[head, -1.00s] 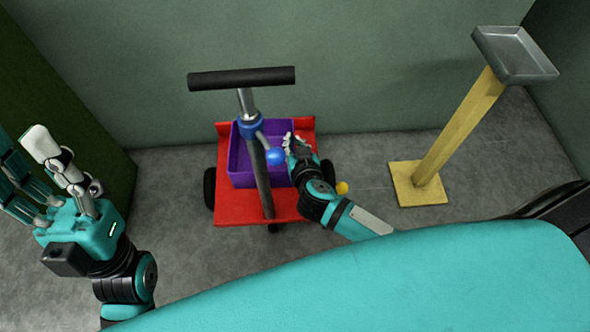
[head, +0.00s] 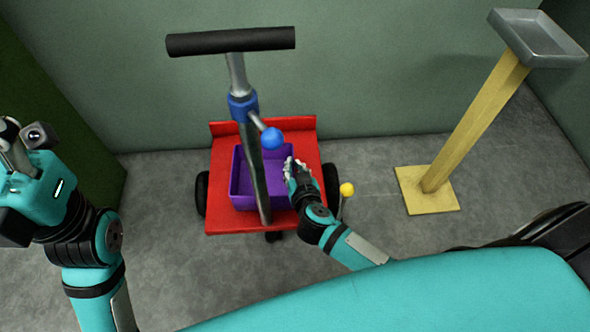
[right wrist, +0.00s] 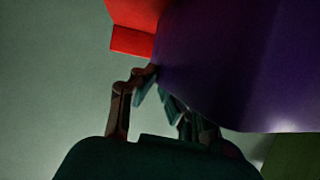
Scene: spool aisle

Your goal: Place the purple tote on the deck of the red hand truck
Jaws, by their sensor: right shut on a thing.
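The purple tote (head: 238,190) is over the deck of the red hand truck (head: 305,150), partly behind the truck's grey post. I cannot tell whether its base touches the deck. My right gripper (head: 292,172) is shut on the tote's right wall. In the right wrist view, the tote (right wrist: 225,60) fills the upper right beside my gripper fingers (right wrist: 160,95), and a red part of the truck (right wrist: 132,40) shows at the top. My left gripper (head: 15,160) is at the left edge, away from the truck. Its fingers are partly cut off, so its opening is unclear.
The truck's black handle bar (head: 230,41) and blue knob (head: 272,138) stand above the tote. A yellow knob (head: 347,189) is right of the deck. A yellow post with a grey tray (head: 540,38) stands right. A dark green block (head: 60,110) is left.

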